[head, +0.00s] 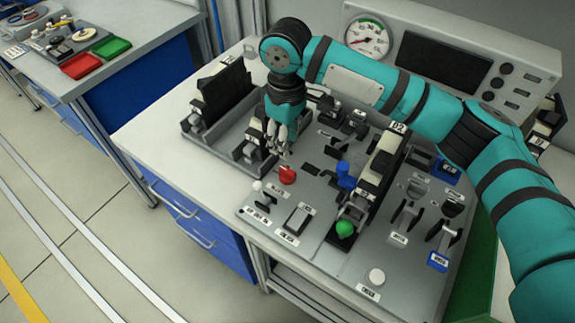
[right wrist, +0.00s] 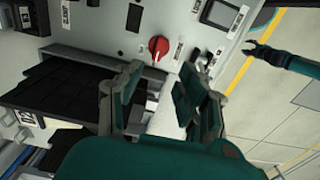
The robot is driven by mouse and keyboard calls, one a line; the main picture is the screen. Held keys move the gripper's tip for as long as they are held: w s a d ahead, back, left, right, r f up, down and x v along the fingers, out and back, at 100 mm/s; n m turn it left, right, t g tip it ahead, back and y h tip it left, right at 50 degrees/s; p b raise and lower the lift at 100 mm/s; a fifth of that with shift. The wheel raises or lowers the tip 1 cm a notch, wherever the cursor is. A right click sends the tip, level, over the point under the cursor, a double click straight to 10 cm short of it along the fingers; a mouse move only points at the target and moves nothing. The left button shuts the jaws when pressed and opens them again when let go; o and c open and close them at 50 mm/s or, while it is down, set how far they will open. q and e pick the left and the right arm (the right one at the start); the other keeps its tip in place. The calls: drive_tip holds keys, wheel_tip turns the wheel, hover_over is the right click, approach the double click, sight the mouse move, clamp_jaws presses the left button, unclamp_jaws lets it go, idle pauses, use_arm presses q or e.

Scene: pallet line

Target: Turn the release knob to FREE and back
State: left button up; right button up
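A red rotary knob (head: 287,175) with a pale marker line sits on the grey panel (head: 318,262); it also shows in the right wrist view (right wrist: 158,47). It is the likely release knob, but its labels are too small to read. My right gripper (head: 277,148) is above the panel, just behind the knob and apart from it. In the right wrist view its fingers (right wrist: 158,98) are spread with nothing between them, and the knob lies beyond their tips. My left gripper (right wrist: 262,54) shows small at the upper right of that view; its finger opening is unclear.
A blue knob (head: 345,175), a green knob (head: 344,228) and a white button (head: 376,276) stand on the panel. A box with a dial gauge (head: 368,36) stands at the back. The left bench corner is bare.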

sight(288, 170)
wheel_tip(288, 170, down, 10)
drive_tip(key=shift+w+d+r+p, duration=0.1)
drive_tip(key=shift+p, duration=0.3)
drive_tip(key=shift+f, duration=0.5)
drive_tip(key=c, duration=0.6)
clamp_jaws()
use_arm(q)
drive_tip(key=w, duration=0.1)
drive_tip(key=w+d, duration=0.1)
drive_tip(key=w+r, duration=0.1)
drive_tip(key=shift+d+r, duration=0.1)
drive_tip(key=shift+d, duration=0.15)
